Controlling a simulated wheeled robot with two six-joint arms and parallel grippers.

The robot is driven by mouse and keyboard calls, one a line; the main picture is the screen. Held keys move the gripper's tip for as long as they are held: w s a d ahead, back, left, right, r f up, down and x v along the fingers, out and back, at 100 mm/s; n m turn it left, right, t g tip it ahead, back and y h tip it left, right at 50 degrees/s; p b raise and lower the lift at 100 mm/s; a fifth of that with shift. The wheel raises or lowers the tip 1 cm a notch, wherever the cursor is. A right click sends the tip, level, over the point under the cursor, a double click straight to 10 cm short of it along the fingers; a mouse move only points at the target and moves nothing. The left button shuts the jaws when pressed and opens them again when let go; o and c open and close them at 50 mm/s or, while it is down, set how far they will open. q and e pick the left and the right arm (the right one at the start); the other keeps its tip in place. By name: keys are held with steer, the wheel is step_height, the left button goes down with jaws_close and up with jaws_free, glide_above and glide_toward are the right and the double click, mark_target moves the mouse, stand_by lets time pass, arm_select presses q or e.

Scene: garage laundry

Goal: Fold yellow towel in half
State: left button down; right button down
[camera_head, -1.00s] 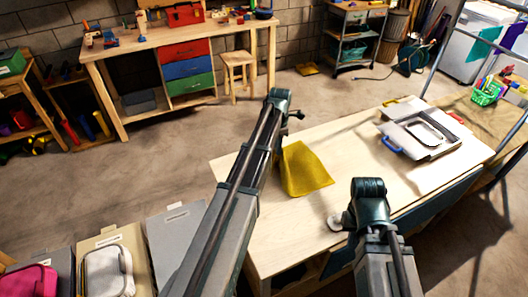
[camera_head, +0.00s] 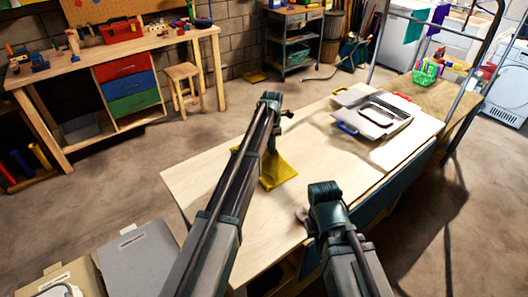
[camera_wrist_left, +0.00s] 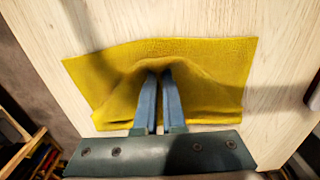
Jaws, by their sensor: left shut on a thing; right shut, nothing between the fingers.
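The yellow towel (camera_head: 282,174) lies on the near part of the pale wooden table (camera_head: 222,176), partly behind my left arm. In the left wrist view the towel (camera_wrist_left: 205,58) is spread out, with a raised fold bunched around the fingertips. My left gripper (camera_wrist_left: 160,74) is shut on the towel, pinching it near its middle as seen there. In the head view the left fingertips are hidden by the arm and the towel. My right arm reaches in at the lower right of the towel, and its fingers are hidden from view.
A grey tray-like case (camera_head: 375,116) sits at the table's far end. A green basket (camera_head: 426,73) stands beyond it. A workbench with coloured drawers (camera_head: 128,82) and a wooden stool (camera_head: 183,86) are at the back left. The table's middle is clear.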

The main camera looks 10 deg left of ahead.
arm_select(q)
steer(key=shift+w+d+f, duration=0.3)
steer(key=shift+w+f, duration=0.05)
steer(key=shift+f, duration=0.15)
jaws_free()
stand_by(0.5)
steer(key=shift+w+d, duration=0.95)
steer(key=shift+w, duration=0.1)
step_height(320, 180, up, 9)
steer(key=p, duration=0.8)
steer(key=shift+s, duration=0.15)
